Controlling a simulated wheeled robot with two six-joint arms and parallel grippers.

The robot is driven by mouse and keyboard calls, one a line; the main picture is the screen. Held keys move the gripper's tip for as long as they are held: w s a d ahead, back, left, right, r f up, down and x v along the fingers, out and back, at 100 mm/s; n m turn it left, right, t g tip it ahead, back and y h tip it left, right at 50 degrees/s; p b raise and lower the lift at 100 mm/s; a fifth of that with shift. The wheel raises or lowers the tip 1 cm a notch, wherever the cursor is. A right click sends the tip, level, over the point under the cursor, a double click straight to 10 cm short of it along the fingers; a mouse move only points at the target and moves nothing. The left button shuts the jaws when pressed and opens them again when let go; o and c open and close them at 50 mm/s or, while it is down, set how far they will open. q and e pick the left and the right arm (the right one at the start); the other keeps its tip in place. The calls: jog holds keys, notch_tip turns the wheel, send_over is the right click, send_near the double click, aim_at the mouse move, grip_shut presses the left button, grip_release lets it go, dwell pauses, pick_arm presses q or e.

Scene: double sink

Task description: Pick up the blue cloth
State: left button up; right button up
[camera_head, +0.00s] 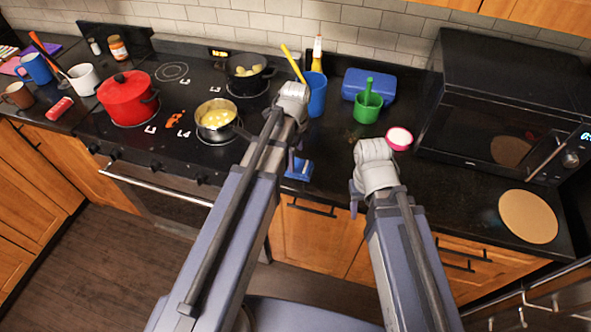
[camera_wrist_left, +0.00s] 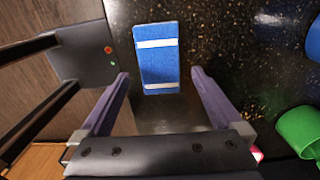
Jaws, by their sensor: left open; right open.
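The blue cloth (camera_head: 299,169) lies on the black counter near its front edge, to the right of the stove. In the left wrist view it is a flat blue rectangle (camera_wrist_left: 157,65) with two white stripes. My left gripper (camera_head: 292,158) is just above and beside it; in its wrist view the two fingers (camera_wrist_left: 160,73) are spread wide, one on each side of the cloth's near end, with nothing between them gripped. My right gripper (camera_head: 355,190) is at the counter's front edge further right, empty; its fingers are mostly hidden by the wrist.
A blue cup (camera_head: 316,98), a green cup (camera_head: 367,110) and a blue box (camera_head: 369,85) stand behind. A pink-and-white round item (camera_head: 399,139) is near my right wrist. A pot (camera_head: 216,124) of yellow food sits on the stove at left. A microwave (camera_head: 500,105) fills the right.

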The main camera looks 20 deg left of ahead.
pick_arm(q)
notch_tip(320, 180, down, 4)
jog(key=b, duration=0.3)
jog(key=shift+f, duration=0.1)
jog(key=c, duration=1.2)
notch_tip(320, 180, up, 10)
jog(key=p, duration=0.9)
jog(key=shift+p, duration=0.4)
